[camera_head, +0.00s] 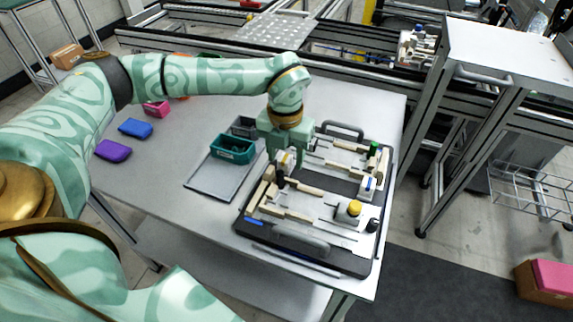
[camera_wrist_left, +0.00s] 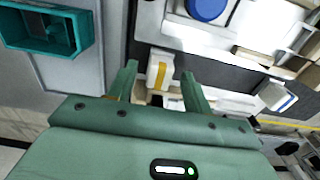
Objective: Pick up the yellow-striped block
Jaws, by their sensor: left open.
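The yellow-striped block is small and white with a yellow band. In the left wrist view, the yellow-striped block (camera_wrist_left: 160,70) shows between the spread fingertips of my left gripper (camera_wrist_left: 158,78), with a gap to each side. Whether the fingers are down around it or still above it, I cannot tell. In the head view my left gripper (camera_head: 287,157) points down over the left side of the pallet fixture (camera_head: 320,222). There the block is mostly hidden by the gripper. My right gripper is not in view.
A blue-striped white block (camera_head: 368,187), a yellow round knob (camera_head: 354,207) and a green part (camera_head: 375,149) sit on the fixture. A teal bin (camera_head: 232,149) stands left of it on a grey tray (camera_head: 208,184). Purple (camera_head: 113,150) and blue (camera_head: 135,128) items lie farther left.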

